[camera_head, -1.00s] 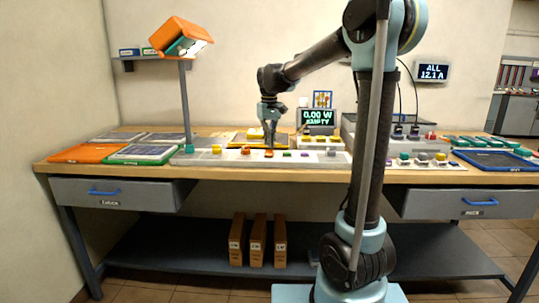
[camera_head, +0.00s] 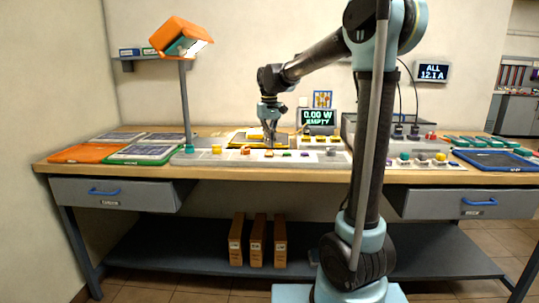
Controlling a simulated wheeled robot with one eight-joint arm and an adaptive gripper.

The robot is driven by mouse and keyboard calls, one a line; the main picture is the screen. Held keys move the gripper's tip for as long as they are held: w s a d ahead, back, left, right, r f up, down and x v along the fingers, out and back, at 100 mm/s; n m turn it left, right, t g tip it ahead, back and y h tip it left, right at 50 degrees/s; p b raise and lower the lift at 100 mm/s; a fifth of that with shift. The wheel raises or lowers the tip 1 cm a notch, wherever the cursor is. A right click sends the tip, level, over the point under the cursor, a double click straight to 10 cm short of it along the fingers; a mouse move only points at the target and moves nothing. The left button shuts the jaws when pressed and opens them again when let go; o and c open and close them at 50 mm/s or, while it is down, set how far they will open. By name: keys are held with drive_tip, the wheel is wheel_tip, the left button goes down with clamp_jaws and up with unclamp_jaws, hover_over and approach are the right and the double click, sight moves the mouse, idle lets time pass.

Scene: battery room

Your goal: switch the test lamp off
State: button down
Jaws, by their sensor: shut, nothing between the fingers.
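An orange-hooded lamp (camera_head: 176,32) stands on a grey post at the left of the bench, its hood tilted and its underside bright near the right edge. A long grey control strip (camera_head: 225,158) with several coloured buttons runs along the bench front. My gripper (camera_head: 270,139) is shut and empty, pointing down behind the strip, over or beside a yellow-edged plate (camera_head: 244,141). An orange button (camera_head: 269,153) lies just in front of it. I cannot tell whether the fingertips touch anything. Which control belongs to the lamp is not readable.
A display (camera_head: 317,118) reads "0.00 W EMPTY". Orange (camera_head: 85,153) and green (camera_head: 140,155) trays lie at the left, a blue tray (camera_head: 493,161) at the right. A second button panel (camera_head: 428,165) sits right of my arm. The lamp post rises left of my gripper.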

drive_tip(key=shift+f, duration=1)
idle(0.9)
drive_tip(key=shift+r, duration=3.5)
